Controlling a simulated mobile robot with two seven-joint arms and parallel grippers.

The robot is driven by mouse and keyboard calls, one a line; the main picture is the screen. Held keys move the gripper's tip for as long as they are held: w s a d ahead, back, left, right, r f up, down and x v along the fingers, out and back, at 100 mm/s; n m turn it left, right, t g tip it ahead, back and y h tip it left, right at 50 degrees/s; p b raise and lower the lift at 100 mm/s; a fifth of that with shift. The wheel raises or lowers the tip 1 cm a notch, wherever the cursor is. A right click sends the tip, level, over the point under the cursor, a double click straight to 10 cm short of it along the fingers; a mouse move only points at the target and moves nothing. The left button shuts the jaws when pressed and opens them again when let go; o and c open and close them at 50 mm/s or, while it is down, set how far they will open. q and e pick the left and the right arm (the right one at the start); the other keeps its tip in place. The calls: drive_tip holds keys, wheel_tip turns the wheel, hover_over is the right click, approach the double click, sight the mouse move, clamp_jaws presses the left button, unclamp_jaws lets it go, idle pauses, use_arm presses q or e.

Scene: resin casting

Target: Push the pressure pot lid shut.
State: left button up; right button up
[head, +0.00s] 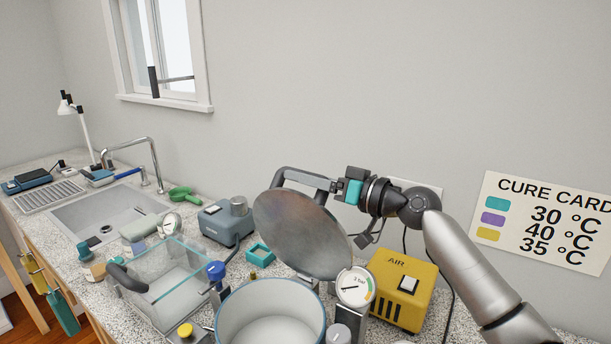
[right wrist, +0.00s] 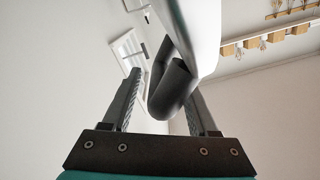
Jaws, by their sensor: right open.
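The pressure pot (head: 221,318) stands at the bottom middle of the head view, its round mouth open. Its grey disc lid (head: 300,237) is raised and steeply tilted behind the mouth. A dark bar handle (head: 284,174) is on the lid's far side. My right gripper (head: 328,187) is behind the lid's upper right edge, by the handle. In the right wrist view, the open fingers (right wrist: 167,88) stand on either side of the dark curved handle (right wrist: 174,88), with the pale lid (right wrist: 200,30) above. I cannot tell whether they touch it. My left gripper is not in view.
A pressure gauge (head: 356,287) is at the pot's right, before a yellow air unit (head: 404,283). A clear box (head: 163,290) and a blue-grey pump (head: 226,224) stand left. A sink (head: 97,216) is farther left. The wall is close behind the counter.

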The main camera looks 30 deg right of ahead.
drive_tip(key=shift+w, duration=0.15)
drive_tip(key=shift+c, duration=0.3)
drive_tip(key=shift+a, duration=0.1)
clamp_jaws()
drive_tip(key=shift+f, duration=0.1)
idle(0.9)
